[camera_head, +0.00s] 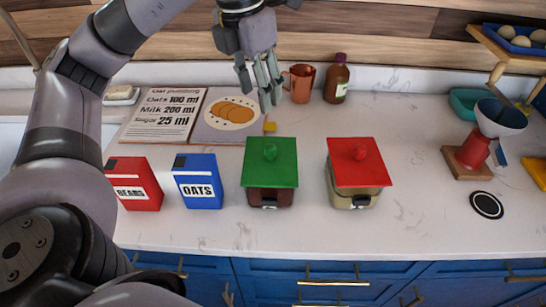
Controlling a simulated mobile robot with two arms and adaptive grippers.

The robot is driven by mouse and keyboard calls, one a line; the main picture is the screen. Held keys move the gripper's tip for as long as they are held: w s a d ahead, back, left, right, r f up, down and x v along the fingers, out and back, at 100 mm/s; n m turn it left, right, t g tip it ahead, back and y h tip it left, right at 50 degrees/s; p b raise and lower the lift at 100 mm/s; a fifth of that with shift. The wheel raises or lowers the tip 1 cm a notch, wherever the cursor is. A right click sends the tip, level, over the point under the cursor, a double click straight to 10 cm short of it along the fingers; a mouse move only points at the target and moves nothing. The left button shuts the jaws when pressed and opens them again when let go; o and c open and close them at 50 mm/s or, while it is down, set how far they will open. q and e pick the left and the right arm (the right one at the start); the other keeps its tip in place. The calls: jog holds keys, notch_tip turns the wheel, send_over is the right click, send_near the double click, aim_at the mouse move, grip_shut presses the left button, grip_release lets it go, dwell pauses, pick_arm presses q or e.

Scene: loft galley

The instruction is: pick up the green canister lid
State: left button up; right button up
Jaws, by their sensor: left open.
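The green canister lid (271,170) is a flat square lid with a small round knob on top. It sits on a dark brown canister (270,198) near the front of the counter. My left gripper (261,100) is open and empty, pointing down above and behind the lid, over the recipe board's right side. It is apart from the lid. My right gripper is not in view.
A red-lidded canister (356,166) stands to the right, and a blue oats box (198,182) and red beans box (137,184) to the left. A copper mug (300,83) and brown bottle (337,80) stand behind. A red kitchen scale (474,150) is at right.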

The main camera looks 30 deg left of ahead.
pick_arm(q)
notch_tip(320, 180, down, 2)
jog(key=f, duration=0.1)
jog(key=p, duration=0.1)
send_near(270, 147)
jog(key=f, duration=0.5)
jog(key=shift+w+f, duration=0.15)
jog(key=shift+w, duration=0.15)
jog(key=f+p, duration=0.1)
jog(key=f, duration=0.1)
jog(key=w+f+p, duration=0.1)
jog(key=f, duration=0.1)
jog(key=shift+d, duration=0.1)
jog(key=shift+f, duration=0.6)
jog(key=shift+c, duration=0.6)
grip_shut()
